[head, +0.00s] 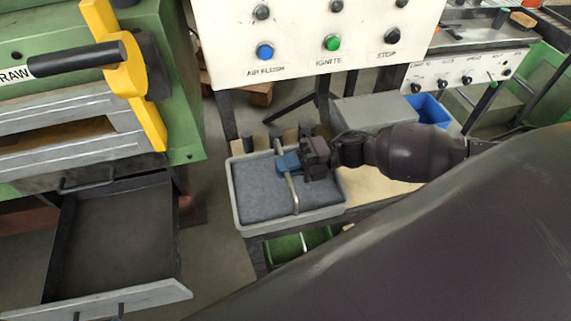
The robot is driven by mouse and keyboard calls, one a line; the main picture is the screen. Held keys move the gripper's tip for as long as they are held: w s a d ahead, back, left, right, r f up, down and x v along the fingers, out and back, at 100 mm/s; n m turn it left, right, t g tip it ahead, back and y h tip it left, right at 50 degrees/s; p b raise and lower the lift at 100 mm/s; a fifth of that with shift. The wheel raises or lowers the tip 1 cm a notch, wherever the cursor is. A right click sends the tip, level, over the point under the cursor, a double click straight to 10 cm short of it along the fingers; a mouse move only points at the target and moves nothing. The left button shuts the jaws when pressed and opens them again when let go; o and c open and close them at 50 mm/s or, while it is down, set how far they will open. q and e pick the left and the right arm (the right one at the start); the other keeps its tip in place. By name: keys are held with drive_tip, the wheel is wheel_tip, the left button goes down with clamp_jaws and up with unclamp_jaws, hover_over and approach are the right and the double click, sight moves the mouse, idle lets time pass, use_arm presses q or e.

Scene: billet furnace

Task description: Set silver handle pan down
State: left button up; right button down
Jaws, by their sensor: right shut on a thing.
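The silver handle pan (238,208) is a light grey rectangular tray with a dark blue-grey, grainy fill. Its silver handle (294,198) runs across the top from back to front. My right gripper (286,163), with blue fingertips, reaches in from the right and is shut on the handle near its back end. The pan looks level over the left end of a beige-topped bench (375,187). I cannot tell whether its underside touches the bench. My left gripper is not in view.
A control panel (300,71) with blue and green buttons hangs behind. A grey box (375,112) and a blue bin (430,109) stand back right. An open, empty dark drawer (115,240) juts from the green furnace (185,100) at left. A green bin (285,249) sits below the bench.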

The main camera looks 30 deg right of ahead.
drive_tip(key=c, duration=1.1)
unclamp_jaws()
drive_tip(key=shift+f, duration=0.1)
drive_tip(key=shift+c, duration=0.2)
drive_tip(key=shift+r, duration=0.2)
drive_tip(key=b+v, duration=0.1)
drive_tip(key=v, duration=0.6)
drive_tip(key=shift+d, duration=0.3)
